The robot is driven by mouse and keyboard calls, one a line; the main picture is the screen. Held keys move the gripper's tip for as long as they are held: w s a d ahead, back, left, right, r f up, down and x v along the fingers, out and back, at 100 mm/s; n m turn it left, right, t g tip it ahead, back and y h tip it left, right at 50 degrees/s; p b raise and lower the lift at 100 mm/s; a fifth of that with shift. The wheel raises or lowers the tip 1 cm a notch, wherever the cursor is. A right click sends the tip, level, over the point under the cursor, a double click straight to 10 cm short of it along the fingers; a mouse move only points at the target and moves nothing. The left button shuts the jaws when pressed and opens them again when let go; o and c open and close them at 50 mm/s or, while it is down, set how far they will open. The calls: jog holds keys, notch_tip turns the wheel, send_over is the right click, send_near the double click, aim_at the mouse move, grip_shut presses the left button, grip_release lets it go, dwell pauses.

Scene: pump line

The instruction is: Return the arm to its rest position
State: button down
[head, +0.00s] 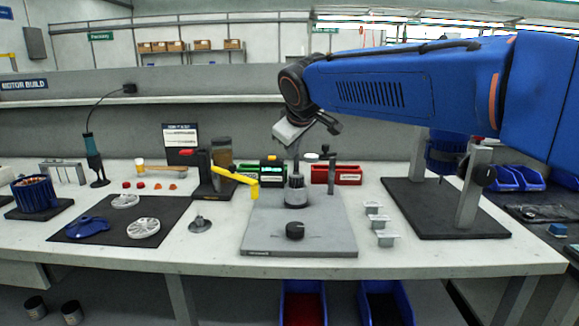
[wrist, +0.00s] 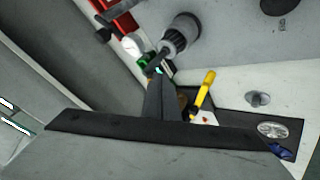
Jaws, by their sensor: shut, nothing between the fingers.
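My blue arm reaches in from the right in the head view and bends down at its wrist. My gripper (head: 297,172) points down over the grey fixture plate (head: 260,240), close above or behind the dark ribbed spindle (head: 296,192) standing on it. I cannot tell whether it touches it. In the wrist view the fingers of my gripper (wrist: 161,82) are together and empty, and the spindle (wrist: 180,35) shows beyond their tips.
A motor stand (head: 470,190) on a black mat is at right, under my arm. Small grey blocks (head: 385,238) sit between. The bench front edge is mostly clear.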

jog(key=s+d+f+m+g+h, duration=0.1)
jog(key=s+d+f+m, duration=0.15)
jog(key=s+d, duration=0.35)
jog(key=s+d+f+m, duration=0.1)
jog(key=s+d+f, duration=0.2)
jog(key=d, duration=0.5)
jog(key=s+d+f+m+g, duration=0.1)
jog(key=s+d+f, duration=0.3)
jog(key=s, duration=0.5)
jog(key=s+d+f+m+g, duration=0.1)
jog(key=s+d+f+m, duration=0.2)
jog(key=s+f, duration=0.6)
jog(key=s+d+f+m+g, duration=0.1)
jog(key=s+d+f+m, duration=0.1)
jog(key=s+d+f, duration=0.5)
jog(key=s, duration=0.2)
jog(key=shift+s+m, duration=0.3)
jog(key=shift+m, duration=0.05)
jog(key=c, duration=2.4)
grip_release()
jog(key=shift+c, duration=0.2)
